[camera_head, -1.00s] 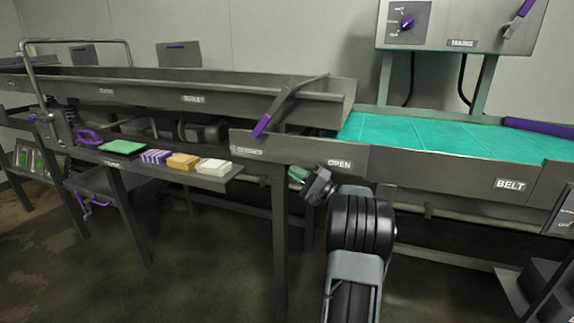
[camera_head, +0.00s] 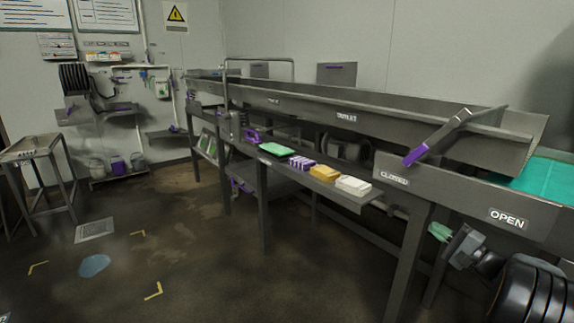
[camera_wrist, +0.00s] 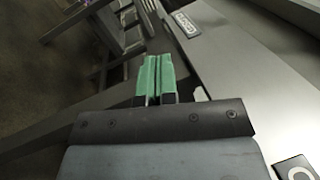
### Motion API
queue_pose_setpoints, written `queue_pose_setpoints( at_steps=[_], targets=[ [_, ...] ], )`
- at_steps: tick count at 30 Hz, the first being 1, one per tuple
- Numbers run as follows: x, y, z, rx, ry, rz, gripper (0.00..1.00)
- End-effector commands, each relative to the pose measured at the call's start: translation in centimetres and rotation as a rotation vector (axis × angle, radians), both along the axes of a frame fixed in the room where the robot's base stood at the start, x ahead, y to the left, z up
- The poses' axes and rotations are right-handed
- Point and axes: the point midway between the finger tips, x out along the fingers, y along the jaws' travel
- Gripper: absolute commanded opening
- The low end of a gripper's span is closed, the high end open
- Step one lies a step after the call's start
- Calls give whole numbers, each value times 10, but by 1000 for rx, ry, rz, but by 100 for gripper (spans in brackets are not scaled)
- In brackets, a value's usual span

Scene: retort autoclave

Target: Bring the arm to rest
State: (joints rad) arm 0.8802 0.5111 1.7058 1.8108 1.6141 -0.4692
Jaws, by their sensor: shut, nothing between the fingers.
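My gripper (camera_head: 439,231) shows at the lower right in the head view, just below the bench front between the CLOSED and OPEN labels. In the wrist view its two green fingers (camera_wrist: 156,78) lie side by side, shut with nothing between them. The grey metal bench front (camera_wrist: 235,75) runs close along the right of the fingers. I cannot tell whether they touch it. The rest of my arm reaches out of the head view at the lower right corner.
A lever with a purple grip (camera_head: 415,155) stands over the CLOSED label. A narrow shelf (camera_head: 371,203) holds a green pad (camera_head: 281,149) and several small packs. A side table (camera_head: 30,150) stands at the left. The floor in the middle is open, with a blue patch (camera_head: 94,265) on it.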

Motion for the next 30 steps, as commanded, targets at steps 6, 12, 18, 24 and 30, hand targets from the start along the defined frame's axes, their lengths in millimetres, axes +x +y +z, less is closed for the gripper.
queue_pose_setpoints(
  at_steps=[6, 12, 18, 24, 30],
  targets=[
    [-39, 88, -61, -219, 591, 198, 0],
    [-114, 171, -41, -748, 932, 386, 0],
    [-176, 210, 28, -1391, 897, 483, 0],
    [-202, 243, 93, -1732, 672, 536, 0],
    [-205, 269, 130, -1789, 529, 537, 0]
  ],
)
